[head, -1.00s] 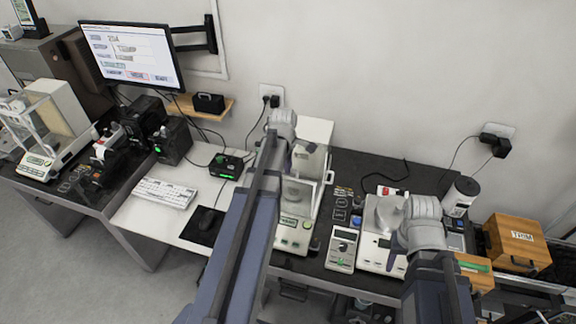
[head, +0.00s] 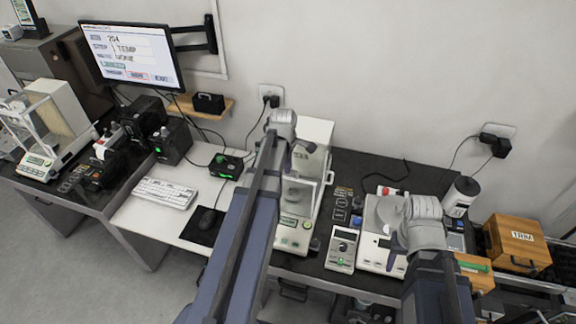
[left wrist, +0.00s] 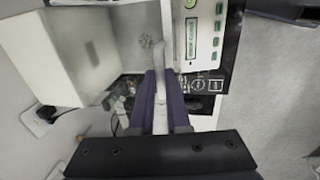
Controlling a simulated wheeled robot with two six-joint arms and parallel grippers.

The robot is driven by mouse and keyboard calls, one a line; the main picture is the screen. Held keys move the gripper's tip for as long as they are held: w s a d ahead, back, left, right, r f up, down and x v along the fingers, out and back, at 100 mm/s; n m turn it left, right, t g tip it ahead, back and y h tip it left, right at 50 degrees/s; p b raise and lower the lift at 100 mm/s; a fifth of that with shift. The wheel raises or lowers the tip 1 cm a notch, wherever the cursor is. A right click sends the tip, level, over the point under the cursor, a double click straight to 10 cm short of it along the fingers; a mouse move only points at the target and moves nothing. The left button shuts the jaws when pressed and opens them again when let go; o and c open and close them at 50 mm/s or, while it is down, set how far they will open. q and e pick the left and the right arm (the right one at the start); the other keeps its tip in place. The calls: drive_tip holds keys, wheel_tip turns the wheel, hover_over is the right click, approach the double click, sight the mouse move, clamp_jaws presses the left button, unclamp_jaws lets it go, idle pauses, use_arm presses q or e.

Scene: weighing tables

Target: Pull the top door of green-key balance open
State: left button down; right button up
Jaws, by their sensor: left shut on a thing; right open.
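The green-key balance (head: 293,240) stands in the middle of the dark bench, with a clear glass chamber (head: 302,192) and a white rear housing. Its front panel, with a green-edged label and green keys, shows at the top of the left wrist view (left wrist: 203,35). My left gripper (left wrist: 161,78) is over the chamber's top, its purple fingers shut on a pale, narrow handle (left wrist: 158,55), seemingly that of the top door. In the head view my forearm and wrist hide part of the chamber. My right gripper (head: 396,255) is open over the white device to the right, partly hidden by its wrist.
A small keypad device (head: 342,248) stands just right of the balance. A white device with a round pan (head: 372,255) is beyond it. A wooden box (head: 515,243) is at the far right. Another glass-sided balance (head: 40,160) stands on the left table.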

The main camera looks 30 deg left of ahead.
use_arm(q)
drive_tip(key=shift+w, duration=0.1)
drive_tip(key=w+a, duration=0.1)
drive_tip(key=w, duration=0.4)
drive_tip(key=w+a, duration=0.1)
drive_tip(key=w, duration=0.5)
drive_tip(key=w+a, duration=0.2)
drive_tip(key=w, duration=0.3)
drive_tip(key=shift+w, duration=0.25)
drive_tip(key=c, duration=0.9)
unclamp_jaws()
drive_tip(key=shift+s+r, duration=0.1)
drive_tip(key=shift+r, duration=0.05)
drive_tip(key=r+p, duration=0.3)
drive_tip(key=p, duration=0.1)
drive_tip(key=s+r+p, duration=0.1)
drive_tip(key=r+p, duration=0.2)
drive_tip(key=r, duration=0.1)
drive_tip(key=shift+s+d+r+p, duration=0.2)
drive_tip(key=shift+p, duration=0.15)
